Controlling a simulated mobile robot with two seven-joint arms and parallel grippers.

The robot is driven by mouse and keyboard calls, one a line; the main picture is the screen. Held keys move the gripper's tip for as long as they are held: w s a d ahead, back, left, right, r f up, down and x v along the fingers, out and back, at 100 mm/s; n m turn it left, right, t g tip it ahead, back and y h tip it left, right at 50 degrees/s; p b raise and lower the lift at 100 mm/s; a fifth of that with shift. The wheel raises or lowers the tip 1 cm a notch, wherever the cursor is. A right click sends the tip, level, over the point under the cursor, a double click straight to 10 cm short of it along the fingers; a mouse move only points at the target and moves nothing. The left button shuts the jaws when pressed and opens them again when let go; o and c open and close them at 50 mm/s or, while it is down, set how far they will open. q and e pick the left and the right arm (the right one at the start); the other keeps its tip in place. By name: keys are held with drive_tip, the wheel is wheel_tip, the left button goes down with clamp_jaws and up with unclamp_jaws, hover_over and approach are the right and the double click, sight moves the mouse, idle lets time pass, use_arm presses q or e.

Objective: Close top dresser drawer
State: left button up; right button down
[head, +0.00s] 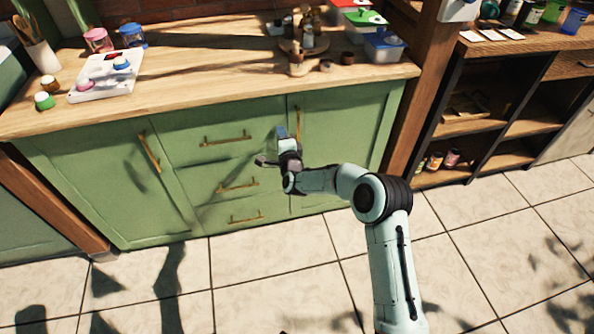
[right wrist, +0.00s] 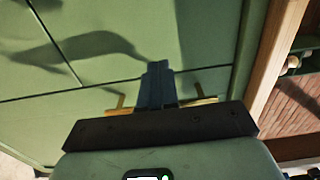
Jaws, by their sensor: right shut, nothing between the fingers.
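The green dresser (head: 90,180) has a middle column of drawers. The top drawer (head: 185,143) has a horizontal brass handle (head: 227,139) and its front looks flush with the dresser, though a small gap would be hard to see. My right gripper (head: 281,132) is shut and empty, near the top drawer's right edge. In the right wrist view the gripper's dark fingers (right wrist: 158,68) overlap the seam beside the top drawer front (right wrist: 150,30). A brass door handle (right wrist: 205,103) shows partly behind them; I cannot tell whether they touch anything. My left gripper is out of view.
The wooden countertop (head: 200,80) above holds a white board with coloured pieces (head: 107,78), jars and a wooden rack (head: 297,55). Open shelves (head: 470,120) stand to the right past a wooden post (head: 425,80). The tiled floor (head: 260,270) in front is clear.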

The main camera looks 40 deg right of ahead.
use_arm(q)
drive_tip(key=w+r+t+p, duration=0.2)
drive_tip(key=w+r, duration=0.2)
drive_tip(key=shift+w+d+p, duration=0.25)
drive_tip(key=shift+p, duration=0.05)
use_arm(e)
drive_tip(key=v, duration=1)
drive_tip(key=shift+s, duration=0.2)
drive_tip(key=shift+a+f, duration=0.15)
drive_tip(key=shift+f, duration=0.05)
